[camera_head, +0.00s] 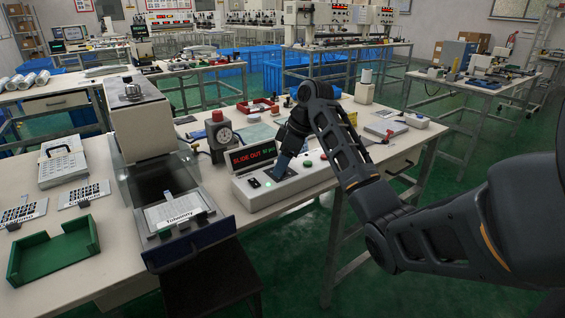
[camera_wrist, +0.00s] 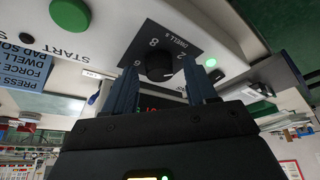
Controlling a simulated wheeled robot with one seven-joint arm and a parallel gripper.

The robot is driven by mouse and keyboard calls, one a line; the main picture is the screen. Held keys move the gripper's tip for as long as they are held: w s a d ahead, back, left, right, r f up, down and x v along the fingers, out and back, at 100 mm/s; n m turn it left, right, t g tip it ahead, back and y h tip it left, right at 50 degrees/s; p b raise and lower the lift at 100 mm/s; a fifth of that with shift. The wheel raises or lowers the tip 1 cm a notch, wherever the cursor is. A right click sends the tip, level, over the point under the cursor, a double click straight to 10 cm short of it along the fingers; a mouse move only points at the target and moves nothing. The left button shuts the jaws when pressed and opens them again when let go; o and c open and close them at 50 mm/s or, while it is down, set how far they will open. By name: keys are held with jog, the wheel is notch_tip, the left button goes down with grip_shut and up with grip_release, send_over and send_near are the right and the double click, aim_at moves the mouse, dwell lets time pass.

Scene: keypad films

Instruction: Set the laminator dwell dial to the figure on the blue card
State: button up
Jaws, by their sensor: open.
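The dwell dial (camera_wrist: 159,66) is a round black knob on a dark plate marked DWELL S, with figures 8, 6 and 2 visible around it; its exact setting is unclear. My gripper (camera_wrist: 160,70) is open in the wrist view, its two blue fingers on either side of the knob; I cannot tell whether they touch it. In the head view my gripper (camera_head: 281,172) is over the white control box (camera_head: 290,190), and the dial is hidden. The blue card (camera_wrist: 24,66) shows lines with PRESS, DWELL and FORCE; its figures are out of view.
The box carries a red display reading SLIDE OUT (camera_head: 250,156) and a green START button (camera_wrist: 70,14). The laminator (camera_head: 140,125) with its drawer stands to the left. A gauge with a red top (camera_head: 218,130) stands behind the box. A green tray (camera_head: 55,250) lies at front left.

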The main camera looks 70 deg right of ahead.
jog(key=shift+c, duration=0.5)
jog(key=c, duration=0.9)
jog(key=shift+c, duration=0.2)
jog(key=shift+r+p, duration=0.1)
jog(key=shift+p, duration=0.3)
